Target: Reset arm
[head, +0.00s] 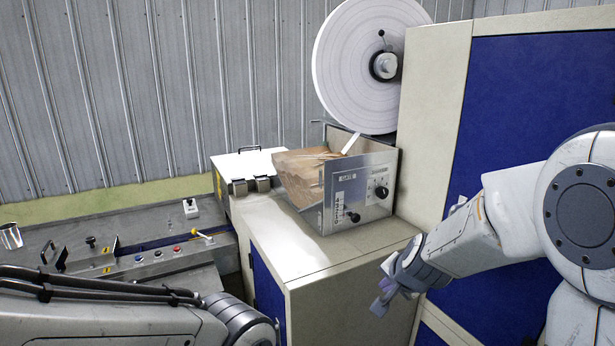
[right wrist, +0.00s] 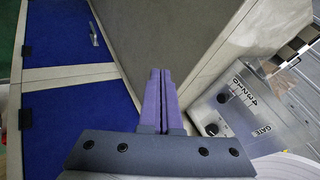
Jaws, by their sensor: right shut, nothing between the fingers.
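My right gripper (head: 381,303) hangs in front of the cream and blue machine cabinet, right of and lower than the control box. In the right wrist view its two purple fingers (right wrist: 161,100) lie together, shut and empty. It touches nothing that I can see. My left arm comes in at the lower left of the head view, but its gripper is out of the picture.
A metal control box (head: 362,188) with black knobs stands on the cream cabinet top (head: 300,250). A large white reel (head: 345,70) is behind it. A tall blue panel (head: 520,100) rises at right. A conveyor (head: 140,240) with buttons lies at left.

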